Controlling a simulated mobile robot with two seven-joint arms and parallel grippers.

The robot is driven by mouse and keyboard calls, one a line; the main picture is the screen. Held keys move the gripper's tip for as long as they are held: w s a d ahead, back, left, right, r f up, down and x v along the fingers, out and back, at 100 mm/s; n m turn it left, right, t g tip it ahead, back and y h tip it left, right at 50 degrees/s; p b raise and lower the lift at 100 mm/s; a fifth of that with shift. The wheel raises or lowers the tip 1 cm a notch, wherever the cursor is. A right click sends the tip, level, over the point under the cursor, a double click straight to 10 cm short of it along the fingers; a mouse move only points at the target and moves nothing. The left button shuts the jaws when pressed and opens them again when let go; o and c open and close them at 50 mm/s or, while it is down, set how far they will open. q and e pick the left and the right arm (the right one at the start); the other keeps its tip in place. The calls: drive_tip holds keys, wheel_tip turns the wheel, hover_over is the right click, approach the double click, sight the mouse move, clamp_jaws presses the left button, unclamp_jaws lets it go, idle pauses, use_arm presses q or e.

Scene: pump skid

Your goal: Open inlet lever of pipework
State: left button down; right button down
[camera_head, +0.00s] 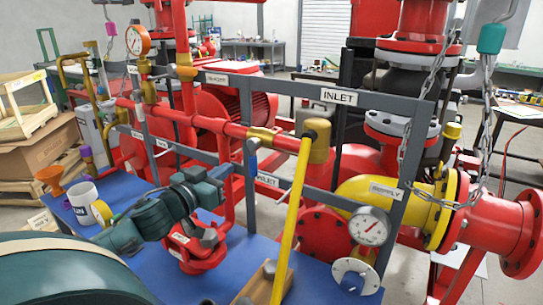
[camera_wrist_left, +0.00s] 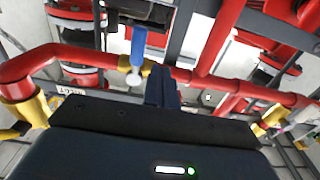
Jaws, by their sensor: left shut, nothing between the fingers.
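The pipework is red pipe on a grey frame with a large INLET sign (camera_head: 339,97) and a smaller INLET label (camera_head: 267,180) below it. A small lever with a blue handle (camera_head: 253,163) and pale end stands at a brass valve (camera_head: 262,136) on the red pipe. In the left wrist view the blue lever (camera_wrist_left: 138,45) shows next to brass fittings, close beyond my fingers. My left gripper (camera_head: 219,186) is shut and empty, left of and below the lever, apparently apart from it. In the wrist view its dark fingers (camera_wrist_left: 163,78) are together. My right gripper is not in view.
A yellow SUPPLY elbow (camera_head: 375,192), a gauge (camera_head: 369,227) and hanging chains stand further right.

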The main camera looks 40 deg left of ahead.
use_arm(q)
drive_tip(key=shift+w, duration=3.05)
drive_tip(key=shift+w+d+r, duration=0.5)
drive_tip(key=shift+d+r, duration=0.9)
drive_tip(key=shift+d, duration=2.8)
drive_tip(key=s+f, duration=0.1)
drive_tip(key=s, duration=0.8)
drive_tip(key=shift+d+f, duration=0.2)
drive_tip(key=shift+d, duration=0.25)
